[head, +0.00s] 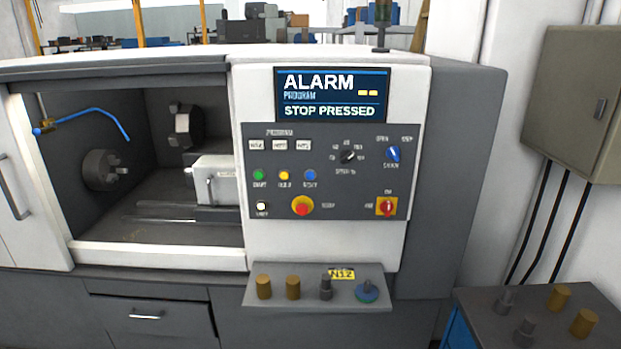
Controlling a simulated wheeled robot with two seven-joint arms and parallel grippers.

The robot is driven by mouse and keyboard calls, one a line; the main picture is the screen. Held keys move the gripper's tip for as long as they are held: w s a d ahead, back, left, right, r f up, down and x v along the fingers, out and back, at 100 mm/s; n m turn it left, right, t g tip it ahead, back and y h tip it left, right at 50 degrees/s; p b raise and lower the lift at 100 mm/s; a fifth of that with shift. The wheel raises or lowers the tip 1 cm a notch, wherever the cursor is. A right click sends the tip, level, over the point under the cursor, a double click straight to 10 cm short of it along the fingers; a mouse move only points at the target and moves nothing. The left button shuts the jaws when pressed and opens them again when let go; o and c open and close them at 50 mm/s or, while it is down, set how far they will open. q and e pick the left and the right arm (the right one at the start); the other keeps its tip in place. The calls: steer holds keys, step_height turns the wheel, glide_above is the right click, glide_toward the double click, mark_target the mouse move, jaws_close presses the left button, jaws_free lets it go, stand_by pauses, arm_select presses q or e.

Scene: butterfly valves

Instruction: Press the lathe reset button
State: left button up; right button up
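The lathe's control panel (326,187) faces me on the white right part of the machine. The reset button is a small round blue button (310,175) in the panel's left half. A yellow button (284,175) and a green button (258,175) sit in the same row to its left. Just below is a red stop button (302,208) on a yellow ring. The screen (331,95) above reads "ALARM" and "STOP PRESSED". Neither of my grippers is in view, and nothing covers the reset button.
A grey shelf (375,298) juts out below the panel, holding several small parts. The lathe chamber (150,228) is open at left. A grey wall box (575,100) hangs at right above a dark table (475,300) with more parts. The space before the panel is clear.

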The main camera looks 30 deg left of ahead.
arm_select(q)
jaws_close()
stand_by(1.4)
